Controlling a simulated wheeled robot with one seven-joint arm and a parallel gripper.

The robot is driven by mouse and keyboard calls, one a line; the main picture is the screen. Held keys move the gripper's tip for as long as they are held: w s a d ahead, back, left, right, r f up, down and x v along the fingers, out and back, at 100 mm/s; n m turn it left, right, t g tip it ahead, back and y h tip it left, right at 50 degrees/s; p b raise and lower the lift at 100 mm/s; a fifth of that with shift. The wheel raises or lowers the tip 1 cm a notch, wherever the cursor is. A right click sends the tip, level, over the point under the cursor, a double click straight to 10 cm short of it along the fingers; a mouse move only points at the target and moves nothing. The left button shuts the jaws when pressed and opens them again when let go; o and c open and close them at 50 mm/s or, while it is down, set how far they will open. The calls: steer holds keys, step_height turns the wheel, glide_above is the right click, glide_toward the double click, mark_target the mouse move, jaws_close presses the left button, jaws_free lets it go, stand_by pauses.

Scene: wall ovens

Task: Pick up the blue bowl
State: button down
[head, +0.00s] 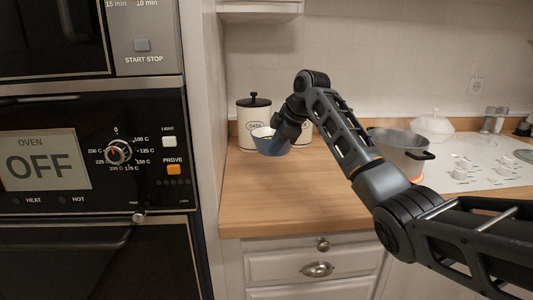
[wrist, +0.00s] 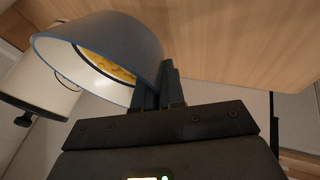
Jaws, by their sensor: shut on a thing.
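The blue bowl (head: 270,145) is tilted in the head view, in front of the canisters at the back of the wooden counter. It has a white inside, and the wrist view shows the bowl (wrist: 125,40) large, with something yellow inside it. My gripper (wrist: 168,88) is shut on the bowl's wall at its right side in the wrist view. In the head view my gripper (head: 283,130) reaches the bowl from the right and partly hides it. I cannot tell how far the bowl is above the counter.
A white canister with a black lid (head: 254,112) stands right behind the bowl, and another is partly hidden by my arm. A grey pot (head: 398,150) sits on the white hob (head: 475,170) at right. The wall oven (head: 95,160) stands at left. The counter front (head: 280,195) is clear.

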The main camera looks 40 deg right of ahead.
steer(key=s+d+r, duration=0.4)
steer(key=d, duration=0.2)
steer(key=shift+d+r, duration=0.2)
steer(key=shift+r, duration=0.15)
